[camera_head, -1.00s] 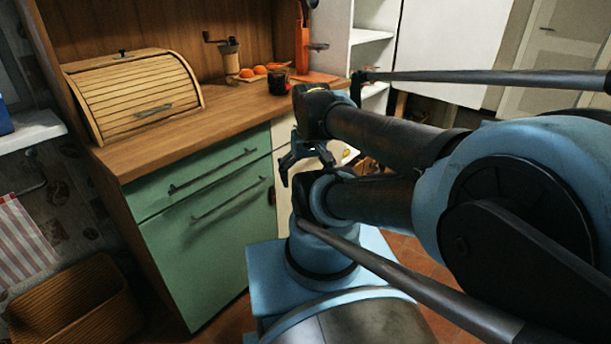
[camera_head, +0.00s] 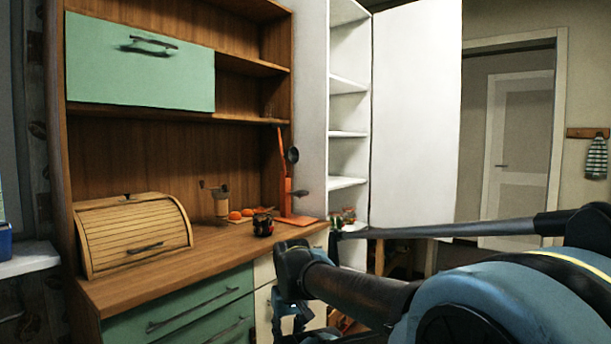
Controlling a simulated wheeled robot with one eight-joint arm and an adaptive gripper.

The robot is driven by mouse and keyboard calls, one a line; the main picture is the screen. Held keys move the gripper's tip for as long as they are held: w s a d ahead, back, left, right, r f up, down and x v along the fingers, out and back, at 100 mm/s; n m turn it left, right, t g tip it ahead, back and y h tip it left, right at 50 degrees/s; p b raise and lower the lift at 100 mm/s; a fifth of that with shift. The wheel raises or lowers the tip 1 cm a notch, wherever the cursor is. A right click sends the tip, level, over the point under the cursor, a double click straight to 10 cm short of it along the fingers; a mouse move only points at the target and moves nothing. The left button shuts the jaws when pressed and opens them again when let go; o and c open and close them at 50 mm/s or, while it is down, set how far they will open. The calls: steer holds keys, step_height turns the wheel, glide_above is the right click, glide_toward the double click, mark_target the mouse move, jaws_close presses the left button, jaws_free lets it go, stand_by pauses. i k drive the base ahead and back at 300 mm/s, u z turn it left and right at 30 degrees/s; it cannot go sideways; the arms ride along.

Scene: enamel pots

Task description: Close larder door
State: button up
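The larder is a tall white cabinet with open shelves (camera_head: 348,130), right of the wooden dresser. Its white door (camera_head: 415,125) stands wide open, swung out to the right. Small jars (camera_head: 343,217) stand low inside the larder. My gripper (camera_head: 291,325) is at the bottom centre, in front of the dresser's drawers, left of and below the larder door and apart from it. Its fingers look spread and empty, with the tips partly cut off by the frame edge.
The wooden dresser counter (camera_head: 215,248) holds a roll-top bread box (camera_head: 135,235), a coffee grinder (camera_head: 221,203), oranges (camera_head: 240,213) and a dark enamel mug (camera_head: 263,225). A green flap door (camera_head: 140,62) is above. Behind the larder door is a doorway with a white door (camera_head: 515,150).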

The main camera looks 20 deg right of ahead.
mark_target(418, 52)
steer(key=z, duration=0.05)
steer(key=k, duration=0.7)
steer(key=z, duration=1.65)
steer(key=i, duration=2.35)
steer(key=u, duration=1.85)
